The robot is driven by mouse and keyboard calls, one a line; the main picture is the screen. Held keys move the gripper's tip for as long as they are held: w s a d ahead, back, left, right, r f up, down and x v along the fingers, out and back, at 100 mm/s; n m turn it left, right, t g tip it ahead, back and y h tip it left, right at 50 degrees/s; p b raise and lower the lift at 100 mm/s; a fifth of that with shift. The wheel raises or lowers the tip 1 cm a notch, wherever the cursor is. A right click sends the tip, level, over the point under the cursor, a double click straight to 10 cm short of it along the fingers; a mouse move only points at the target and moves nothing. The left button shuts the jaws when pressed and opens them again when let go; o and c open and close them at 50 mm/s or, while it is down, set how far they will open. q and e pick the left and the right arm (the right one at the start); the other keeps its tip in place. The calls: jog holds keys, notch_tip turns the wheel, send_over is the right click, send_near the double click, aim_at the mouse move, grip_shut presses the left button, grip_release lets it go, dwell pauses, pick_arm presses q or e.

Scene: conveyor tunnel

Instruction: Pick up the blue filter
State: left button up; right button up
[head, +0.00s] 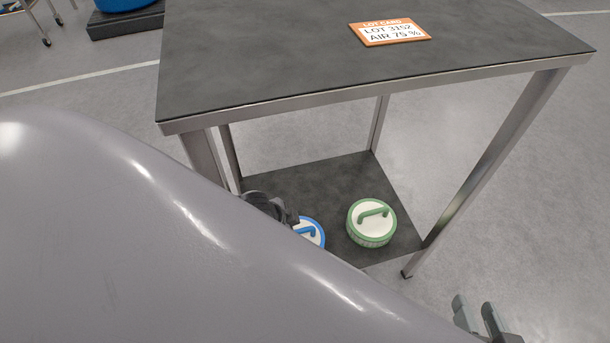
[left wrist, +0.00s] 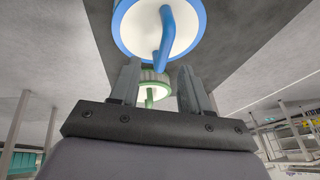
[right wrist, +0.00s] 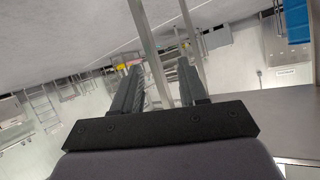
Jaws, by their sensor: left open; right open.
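The blue filter (head: 319,239), a round white-topped piece with a blue rim and handle, sits on the table's lower shelf (head: 340,180). My arm hides much of it in the head view. In the left wrist view the blue filter (left wrist: 132,27) is large at the top, and its handle reaches down toward the gap between the fingertips. My left gripper (left wrist: 159,66) is open, close to that handle; I cannot tell whether they touch. In the head view it is mostly hidden. My right gripper (head: 474,308) is open and empty, low at the right, outside the table.
A green filter (head: 371,225) stands right of the blue one on the shelf and also shows in the left wrist view (left wrist: 153,87). The dark tabletop (head: 270,65) overhangs the shelf and carries an orange-edged lot card (head: 389,32). A metal leg (head: 490,150) stands at the right.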

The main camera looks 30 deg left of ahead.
aim_at(309, 229)
pick_arm(q)
jog(key=b+x, duration=0.1)
jog(key=x, duration=0.1)
jog(key=b+x, duration=0.2)
jog(key=x, duration=0.1)
jog(key=shift+w+a+f+b, duration=0.2)
jog(key=shift+w+f+b, duration=0.1)
jog(key=shift+b, duration=0.1)
jog(key=shift+w+d+f+b, duration=0.15)
jog(key=shift+w+f+b, duration=0.15)
jog(key=shift+f, duration=0.2)
pick_arm(e)
jog(key=a, duration=0.1)
jog(key=a+y, duration=0.1)
jog(key=w+a+y, duration=0.1)
jog(key=shift+a+f+m, duration=0.15)
jog(key=shift+f+m, duration=0.15)
jog(key=shift+f, duration=0.1)
pick_arm(q)
jog(key=shift+r, duration=0.1)
grip_shut()
